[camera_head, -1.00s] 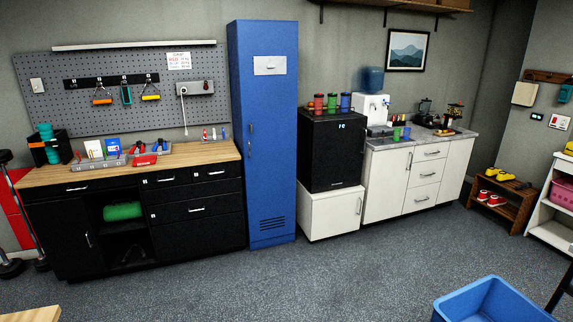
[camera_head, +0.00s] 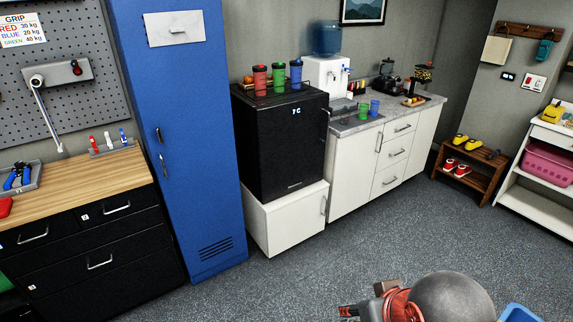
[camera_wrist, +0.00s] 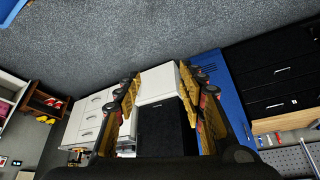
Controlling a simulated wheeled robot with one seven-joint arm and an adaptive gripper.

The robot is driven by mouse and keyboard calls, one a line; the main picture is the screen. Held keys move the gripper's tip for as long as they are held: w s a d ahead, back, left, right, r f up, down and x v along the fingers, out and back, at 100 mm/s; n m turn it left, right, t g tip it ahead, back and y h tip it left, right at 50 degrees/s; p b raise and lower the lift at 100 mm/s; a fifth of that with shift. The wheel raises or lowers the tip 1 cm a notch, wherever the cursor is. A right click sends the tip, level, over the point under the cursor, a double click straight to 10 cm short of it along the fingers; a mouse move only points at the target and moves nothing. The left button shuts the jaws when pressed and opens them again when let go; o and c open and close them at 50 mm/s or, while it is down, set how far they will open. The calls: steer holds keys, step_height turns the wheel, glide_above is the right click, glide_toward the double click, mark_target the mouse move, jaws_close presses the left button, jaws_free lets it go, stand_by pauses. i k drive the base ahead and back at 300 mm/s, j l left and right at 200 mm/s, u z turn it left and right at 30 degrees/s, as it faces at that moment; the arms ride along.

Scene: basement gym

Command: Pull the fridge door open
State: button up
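The black fridge (camera_head: 282,145) stands on a low white cabinet, with a small lit display on its upper front. Its door is shut. A slim upright handle (camera_head: 326,124) shows at the door's right edge. The fridge also appears upside down in the wrist view (camera_wrist: 163,128), beyond and between my fingers. My gripper (camera_wrist: 158,82) is open, with nothing between its fingers, and is well apart from the fridge. In the head view my arm shows at the bottom edge, right of centre; the fingertips are not clear there.
Red, green and blue cups (camera_head: 279,76) stand on the fridge. A tall blue locker (camera_head: 190,140) is to its left. A white counter unit (camera_head: 350,165) with a water dispenser (camera_head: 326,78) is to its right. The grey floor (camera_head: 300,265) in front is clear.

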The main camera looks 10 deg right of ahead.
mark_target(291, 135)
steer(key=i+j+z, duration=0.15)
steer(key=i+z, duration=0.2)
steer(key=i, duration=0.15)
steer(key=i+z, duration=0.4)
steer(key=i+j+z, duration=0.25)
steer(key=i+z, duration=0.2)
steer(key=i+j+z, duration=0.1)
steer(key=i+j, duration=0.45)
steer(key=i, duration=0.2)
steer(key=i+j+z, duration=0.1)
steer(key=i+j, duration=0.5)
steer(key=i, duration=0.2)
